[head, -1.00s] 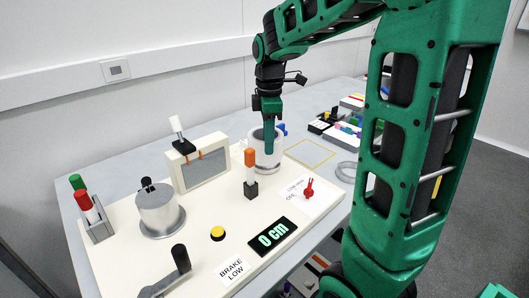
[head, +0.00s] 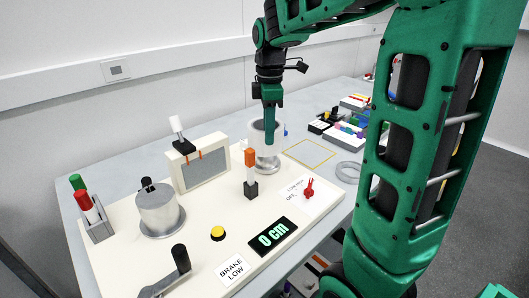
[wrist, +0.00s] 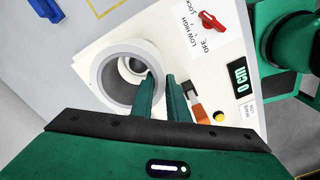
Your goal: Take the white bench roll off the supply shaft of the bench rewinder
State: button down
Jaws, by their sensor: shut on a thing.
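The white bench roll (head: 256,133) is raised above the round supply flange (head: 268,167) at the back right of the cream bench rewinder (head: 205,258). A gap shows between its lower edge and the flange. My gripper (head: 269,143) points down and is shut on the roll's wall. In the wrist view the roll (wrist: 104,72) is a thick ring. One finger of my gripper (wrist: 160,85) is inside its bore and the other outside. The supply shaft shows only in part through the bore; whether its tip is clear of the roll I cannot tell.
An orange-topped post (head: 250,170) stands just in front of the roll. A yellow outlined square (head: 326,158) on the grey table to the right is empty. A clear ring (head: 348,170) lies beside it. Boxes and coloured items (head: 345,130) lie farther back. A metal drum (head: 158,210) stands left.

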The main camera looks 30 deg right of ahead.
jog(key=shift+r, duration=1.05)
dwell(0.4)
